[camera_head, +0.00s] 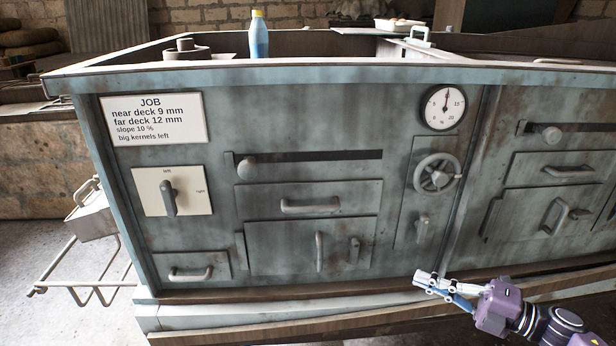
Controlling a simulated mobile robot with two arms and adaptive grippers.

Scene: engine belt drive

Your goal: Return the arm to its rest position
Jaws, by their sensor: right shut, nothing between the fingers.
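My right gripper (420,281) shows at the lower right, its purple and black arm coming in from the lower right corner. Its fingers are together with nothing between them. The fingertips are in front of the lower edge of the grey-green machine cabinet (300,225), below the handwheel (437,174). Whether they touch the cabinet cannot be told. My left gripper is not in view.
The cabinet front bears a dial (444,107), a lever switch (169,197), slider knobs and drawer handles. A job sign (153,119) is at upper left. A blue bottle (259,36) stands on top. A wire rack (85,280) juts out at left.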

